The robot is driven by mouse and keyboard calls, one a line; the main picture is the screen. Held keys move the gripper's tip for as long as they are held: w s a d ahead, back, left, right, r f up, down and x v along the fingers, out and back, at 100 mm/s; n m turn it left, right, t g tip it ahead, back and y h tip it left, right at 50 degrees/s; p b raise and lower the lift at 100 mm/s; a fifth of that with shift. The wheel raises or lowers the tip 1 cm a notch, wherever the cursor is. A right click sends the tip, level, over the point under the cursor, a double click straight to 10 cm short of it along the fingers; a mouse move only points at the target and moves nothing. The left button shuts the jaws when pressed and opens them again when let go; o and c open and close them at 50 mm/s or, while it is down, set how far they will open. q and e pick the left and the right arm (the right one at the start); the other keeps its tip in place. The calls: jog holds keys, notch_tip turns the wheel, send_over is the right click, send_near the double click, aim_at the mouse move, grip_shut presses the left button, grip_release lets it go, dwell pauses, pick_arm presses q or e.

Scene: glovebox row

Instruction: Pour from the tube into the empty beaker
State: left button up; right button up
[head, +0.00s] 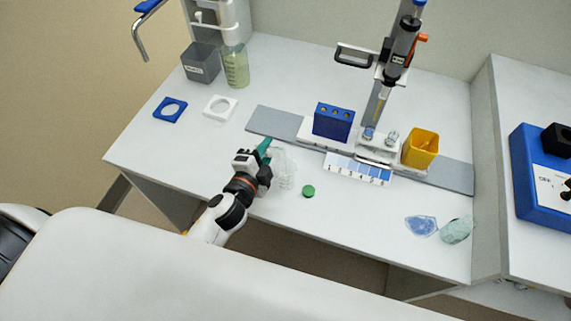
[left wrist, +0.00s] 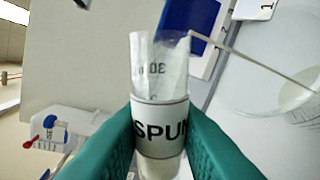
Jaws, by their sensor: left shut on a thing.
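My left gripper (head: 266,150), with teal fingers, is low over the front of the bench. In the left wrist view its fingers (left wrist: 160,145) are shut on a clear tube (left wrist: 158,62) with a white label reading "SPUN" and a mark "30" above it. The tube is hard to make out in the head view. A clear beaker (head: 285,172) stands just right of the gripper. A large pale round form at the right of the left wrist view looks like the beaker (left wrist: 285,55). I cannot tell whether liquid is flowing. My right gripper is not in view.
A green cap (head: 308,191) lies right of the beaker. Behind are a blue rack (head: 333,122), a numbered strip (head: 358,171) and a yellow bin (head: 420,149). The bench between the gripper and the white ring (head: 220,108) is clear.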

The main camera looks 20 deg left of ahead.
pick_arm(q)
jog(key=shift+r+m+y+p, duration=0.3)
jog(key=shift+m, duration=0.5)
dwell(2.8)
